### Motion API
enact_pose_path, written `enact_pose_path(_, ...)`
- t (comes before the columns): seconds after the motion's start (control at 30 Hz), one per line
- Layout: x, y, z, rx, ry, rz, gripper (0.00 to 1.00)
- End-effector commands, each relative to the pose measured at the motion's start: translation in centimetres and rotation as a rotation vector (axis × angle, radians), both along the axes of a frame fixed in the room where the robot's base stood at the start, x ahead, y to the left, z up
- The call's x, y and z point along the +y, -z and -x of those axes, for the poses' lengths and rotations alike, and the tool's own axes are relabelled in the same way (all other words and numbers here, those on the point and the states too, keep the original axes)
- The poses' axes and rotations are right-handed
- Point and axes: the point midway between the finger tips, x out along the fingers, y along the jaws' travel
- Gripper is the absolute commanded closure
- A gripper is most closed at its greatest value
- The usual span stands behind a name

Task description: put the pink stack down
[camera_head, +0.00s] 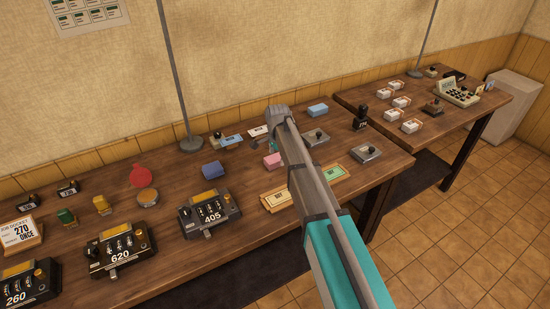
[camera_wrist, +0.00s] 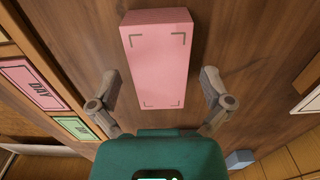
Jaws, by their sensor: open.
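The pink stack (camera_head: 272,160) lies on the wooden table, just left of my forearm in the head view. In the wrist view the pink stack (camera_wrist: 158,50) is a long pink block with dark corner marks on its top face. My gripper (camera_wrist: 160,76) is open, with one finger on each side of the stack's near half. Gaps show between the stack and both fingers. In the head view my gripper (camera_head: 272,146) is just behind the stack and partly hidden by my arm.
A counter machine marked 405 (camera_head: 208,213) stands front left. Grey-plated devices stand right.

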Motion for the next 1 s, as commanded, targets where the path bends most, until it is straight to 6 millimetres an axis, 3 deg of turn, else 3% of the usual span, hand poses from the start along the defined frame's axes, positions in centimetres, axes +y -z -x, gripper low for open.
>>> enact_pose_path(1.0, 0.0, -8.5, 0.0, 0.0, -0.001, 0.0, 0.01)
